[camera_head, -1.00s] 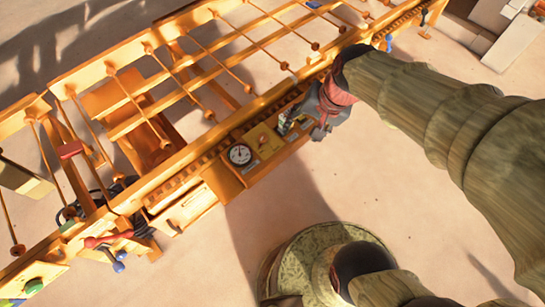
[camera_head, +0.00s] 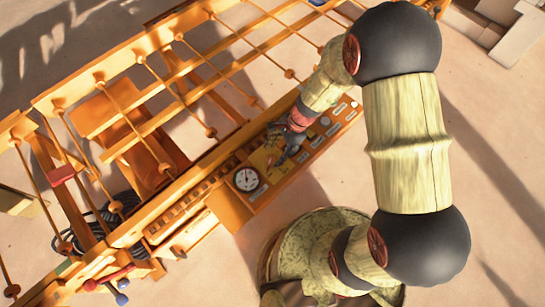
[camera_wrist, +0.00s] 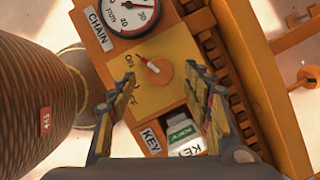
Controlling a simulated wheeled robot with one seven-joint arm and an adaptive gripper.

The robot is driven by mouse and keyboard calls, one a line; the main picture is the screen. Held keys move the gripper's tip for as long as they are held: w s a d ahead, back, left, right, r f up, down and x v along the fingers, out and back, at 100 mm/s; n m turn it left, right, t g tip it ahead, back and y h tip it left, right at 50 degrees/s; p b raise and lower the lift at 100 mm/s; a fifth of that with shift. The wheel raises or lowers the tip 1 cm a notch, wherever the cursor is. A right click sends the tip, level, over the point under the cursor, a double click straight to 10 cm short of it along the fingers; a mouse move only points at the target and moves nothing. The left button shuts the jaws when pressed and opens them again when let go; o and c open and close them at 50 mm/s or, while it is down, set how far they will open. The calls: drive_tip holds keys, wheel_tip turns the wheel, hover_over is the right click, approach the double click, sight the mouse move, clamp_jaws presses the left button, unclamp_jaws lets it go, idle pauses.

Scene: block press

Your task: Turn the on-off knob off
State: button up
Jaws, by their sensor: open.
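The on-off knob (camera_wrist: 160,73) is a round orange dial with a pale, red-edged pointer on a yellow plate (camera_wrist: 168,97) in the wrist view. Its pointer is tilted up-left, toward the ON label (camera_wrist: 130,59). The lower label beside the left finger is partly hidden. My gripper (camera_wrist: 161,84) is open, with one finger on each side of the knob and a gap to it on both sides. Whether the fingertips are at knob height, I cannot tell. In the head view my gripper (camera_head: 277,143) is over the panel and hides much of the knob area.
A CHAIN gauge (camera_wrist: 130,12) sits just above the knob, also seen in the head view (camera_head: 246,179). A green-and-white KEY part (camera_wrist: 183,133) lies below, between the fingers. An orange toothed rail (camera_wrist: 228,75) runs along the right.

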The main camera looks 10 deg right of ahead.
sight(271, 158)
drive_tip(key=shift+b+x, duration=0.45)
drive_tip(key=shift+x, duration=1)
drive_tip(key=shift+c, duration=0.8)
drive_tip(key=c, duration=1)
drive_tip(key=shift+n+p, duration=0.3)
drive_tip(key=n+g+p, duration=0.1)
drive_tip(key=n, duration=0.1)
drive_tip(key=n+g+h+p, duration=0.1)
drive_tip(key=n+p, duration=0.1)
drive_tip(key=n, duration=0.1)
drive_tip(key=shift+w+a+r+n+p, duration=0.1)
drive_tip(key=shift+w+n+p, duration=0.05)
drive_tip(key=shift+n+p, duration=0.15)
drive_tip(key=n+g+h+p, duration=0.1)
drive_tip(key=n, duration=0.2)
drive_tip(key=shift+a+n+p, duration=0.1)
drive_tip(key=shift+n+p, duration=0.2)
drive_tip(key=shift+p, duration=0.1)
drive_tip(key=shift+n+g+h+p, duration=0.3)
drive_tip(key=shift+n+h+p, duration=0.45)
drive_tip(key=shift+n, duration=1.25)
